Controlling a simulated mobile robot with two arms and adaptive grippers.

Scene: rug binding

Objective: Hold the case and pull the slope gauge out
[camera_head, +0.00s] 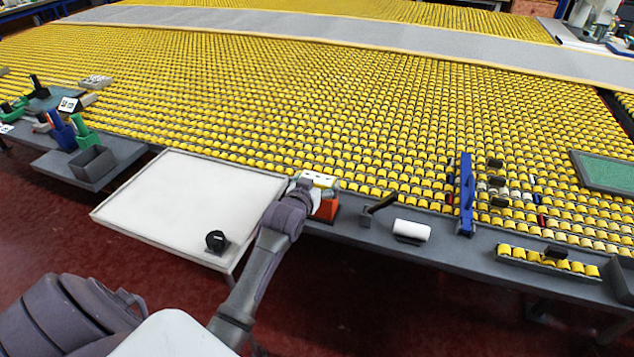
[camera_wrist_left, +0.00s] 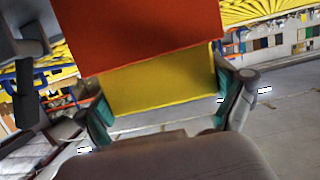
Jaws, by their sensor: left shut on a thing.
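An orange-red case (camera_head: 327,210) stands at the front edge of the long bench, just right of the white board. A pale, yellowish top piece (camera_head: 320,179), which looks like the slope gauge, shows above it. In the left wrist view the red case (camera_wrist_left: 140,30) fills the upper middle, with a yellow block (camera_wrist_left: 160,85), likely the gauge, against it. My left gripper (camera_head: 312,188) is at the case; its teal fingers (camera_wrist_left: 160,108) are on both sides of the yellow block, shut on it. How deep the gauge sits in the case is hidden. My right gripper is not in view.
A white board (camera_head: 190,200) with a black knob (camera_head: 216,241) lies left of my arm. Right of the case are a dark-handled tool (camera_head: 382,203), a white roll (camera_head: 411,229) and a blue upright bar (camera_head: 466,195). Yellow spools fill the rack behind.

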